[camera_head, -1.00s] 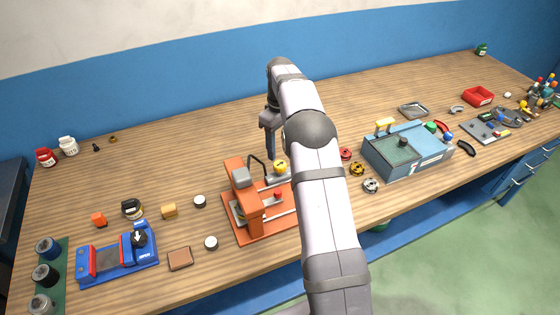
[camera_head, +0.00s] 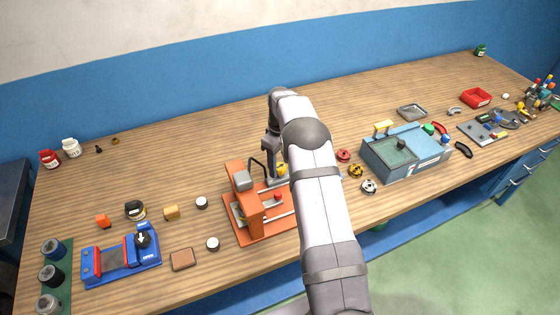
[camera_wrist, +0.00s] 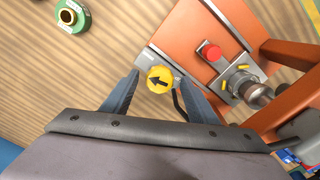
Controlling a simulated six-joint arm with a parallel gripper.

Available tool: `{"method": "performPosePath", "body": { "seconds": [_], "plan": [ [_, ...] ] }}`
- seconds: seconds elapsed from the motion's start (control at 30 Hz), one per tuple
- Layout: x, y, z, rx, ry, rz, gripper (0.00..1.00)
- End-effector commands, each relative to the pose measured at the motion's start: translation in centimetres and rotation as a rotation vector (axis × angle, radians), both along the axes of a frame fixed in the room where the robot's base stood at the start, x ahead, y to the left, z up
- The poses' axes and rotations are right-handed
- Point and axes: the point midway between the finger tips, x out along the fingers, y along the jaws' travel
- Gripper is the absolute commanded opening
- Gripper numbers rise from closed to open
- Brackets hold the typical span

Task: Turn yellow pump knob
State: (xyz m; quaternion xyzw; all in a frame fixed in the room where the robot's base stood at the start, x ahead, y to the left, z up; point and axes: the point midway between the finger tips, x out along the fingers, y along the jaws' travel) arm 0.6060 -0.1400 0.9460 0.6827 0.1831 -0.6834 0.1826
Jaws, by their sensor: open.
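The yellow pump knob (camera_wrist: 160,79) carries a black arrow and sits on a grey block of the orange pump unit. In the wrist view the arrow points left. In the head view the knob (camera_head: 282,169) is partly hidden by my gripper (camera_head: 273,150). My gripper (camera_wrist: 157,92) is open, with one finger on each side of the knob. A gap shows between each finger and the knob in the wrist view. The orange pump unit (camera_head: 240,207) stands on the bench, with a red button (camera_wrist: 211,52) on it.
A blue-grey machine (camera_head: 405,150) stands to the right, with several small round parts (camera_head: 355,170) between it and my arm. A blue vise-like device (camera_head: 120,262) is at front left. A green round part (camera_wrist: 72,15) lies near the unit. The back of the bench is mostly clear.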

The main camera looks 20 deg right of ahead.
Motion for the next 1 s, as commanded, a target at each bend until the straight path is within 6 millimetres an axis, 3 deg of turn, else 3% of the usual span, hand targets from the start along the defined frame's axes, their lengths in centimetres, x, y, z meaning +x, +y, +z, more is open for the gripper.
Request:
{"method": "performPosePath", "body": {
  "seconds": [0.33, 0.5, 0.7, 1.0],
  "plan": [
    [0.01, 0.00, -0.36, 0.000, -0.001, 0.000, 0.53],
    [0.01, 0.00, -0.35, 0.000, -0.001, 0.000, 0.13],
    [0.03, 0.02, -0.40, 0.000, -0.001, -0.023, 0.12],
    [0.03, 0.02, -0.43, 0.000, 0.000, -0.240, 0.12]
  ]
}}
